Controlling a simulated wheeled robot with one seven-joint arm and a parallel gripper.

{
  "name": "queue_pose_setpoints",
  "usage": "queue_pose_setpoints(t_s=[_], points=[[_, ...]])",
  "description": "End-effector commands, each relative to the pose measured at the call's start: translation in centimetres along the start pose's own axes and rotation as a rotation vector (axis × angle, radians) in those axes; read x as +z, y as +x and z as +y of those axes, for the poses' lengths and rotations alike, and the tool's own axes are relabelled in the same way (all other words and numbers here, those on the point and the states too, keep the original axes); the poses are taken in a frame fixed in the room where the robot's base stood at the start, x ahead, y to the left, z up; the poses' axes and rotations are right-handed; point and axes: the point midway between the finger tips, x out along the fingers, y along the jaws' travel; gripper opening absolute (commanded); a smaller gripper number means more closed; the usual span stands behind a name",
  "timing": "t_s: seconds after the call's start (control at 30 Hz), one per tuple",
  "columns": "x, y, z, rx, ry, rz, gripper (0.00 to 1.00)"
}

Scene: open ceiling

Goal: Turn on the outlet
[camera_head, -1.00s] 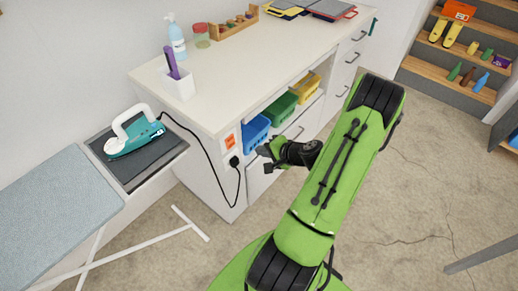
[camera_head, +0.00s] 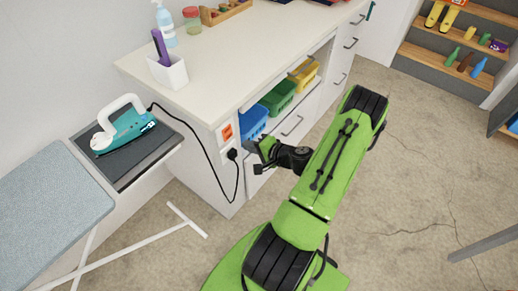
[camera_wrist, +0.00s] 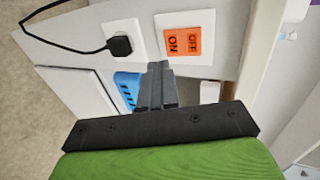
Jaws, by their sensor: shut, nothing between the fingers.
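The outlet has an orange switch (camera_wrist: 181,43) marked ON and OFF on a white plate, on the side panel of the white counter. It also shows in the head view as a small orange patch (camera_head: 227,132). Next to it is a white socket (camera_wrist: 122,38) with a black plug (camera_wrist: 120,46) in it and a black cord. My gripper (camera_wrist: 156,70) is shut and empty, its fingertips in front of the panel just below the switch plate in the wrist view. In the head view my gripper (camera_head: 255,157) is right of the socket. I cannot tell whether it touches anything.
A teal iron (camera_head: 124,130) rests on the ironing board's dark end plate (camera_head: 148,168). The cord runs from it to the plug. Blue (camera_head: 252,122), green (camera_head: 279,97) and yellow (camera_head: 304,75) bins sit in the counter's open shelf.

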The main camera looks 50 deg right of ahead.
Motion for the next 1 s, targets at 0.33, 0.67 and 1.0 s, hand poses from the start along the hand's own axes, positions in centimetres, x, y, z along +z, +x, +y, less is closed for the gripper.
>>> queue_pose_setpoints(t_s=[0.33,0.67,1.0], points=[[0.0,6.0,-0.9,0.0,-0.002,-0.001,0.0],[0.0,6.4,-1.1,0.001,0.0,0.001,0.0],[0.0,7.0,-1.0,-0.048,0.0,0.0,0.0]])
